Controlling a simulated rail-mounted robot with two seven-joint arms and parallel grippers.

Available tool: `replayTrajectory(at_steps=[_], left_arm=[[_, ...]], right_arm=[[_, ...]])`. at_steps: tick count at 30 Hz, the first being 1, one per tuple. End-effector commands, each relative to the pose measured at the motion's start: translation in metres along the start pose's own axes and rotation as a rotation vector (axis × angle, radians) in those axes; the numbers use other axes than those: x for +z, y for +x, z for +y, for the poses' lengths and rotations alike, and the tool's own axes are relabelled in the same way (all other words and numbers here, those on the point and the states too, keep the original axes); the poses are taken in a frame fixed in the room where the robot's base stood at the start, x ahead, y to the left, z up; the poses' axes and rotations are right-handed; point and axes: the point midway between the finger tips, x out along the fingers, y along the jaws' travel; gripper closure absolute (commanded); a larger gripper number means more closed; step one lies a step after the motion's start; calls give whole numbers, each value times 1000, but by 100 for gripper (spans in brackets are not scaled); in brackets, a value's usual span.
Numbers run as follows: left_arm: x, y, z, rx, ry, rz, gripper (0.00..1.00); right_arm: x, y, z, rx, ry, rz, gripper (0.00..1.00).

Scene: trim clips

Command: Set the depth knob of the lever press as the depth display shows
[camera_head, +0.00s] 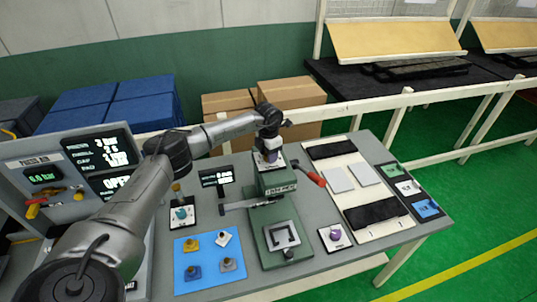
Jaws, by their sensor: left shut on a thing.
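The lever press (276,184) stands on the grey table, green, with a red-gripped lever (309,174) reaching out to the right. Its base (263,231) holds a dark U-shaped part on a light plate. My left gripper (268,151) points down at the top of the press head and is shut on the depth knob there, which is mostly hidden between the fingers. The depth display (216,176) is a small black screen left of the press; its white figures are too small to read surely. My right gripper is out of view.
A blue mat (208,264) with several clips lies in front left. A grey panel (60,150) with screens and a gauge stands at left. A pale board (352,212) with dark pads is right of the press. Small coloured trays (408,187) line the right edge.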

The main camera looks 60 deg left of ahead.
Motion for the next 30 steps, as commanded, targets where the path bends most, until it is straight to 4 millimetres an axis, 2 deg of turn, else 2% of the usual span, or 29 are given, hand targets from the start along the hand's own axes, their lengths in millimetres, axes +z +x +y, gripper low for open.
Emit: replayTrajectory(at_steps=[9,24,25,30], left_arm=[[0,2,1,2,93,0,80],[0,2,1,3,109,0,80],[0,2,1,3,109,0,55],[0,1,0,2,108,0,39]], right_arm=[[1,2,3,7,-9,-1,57],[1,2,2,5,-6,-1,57],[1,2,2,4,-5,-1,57],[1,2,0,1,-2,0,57]])
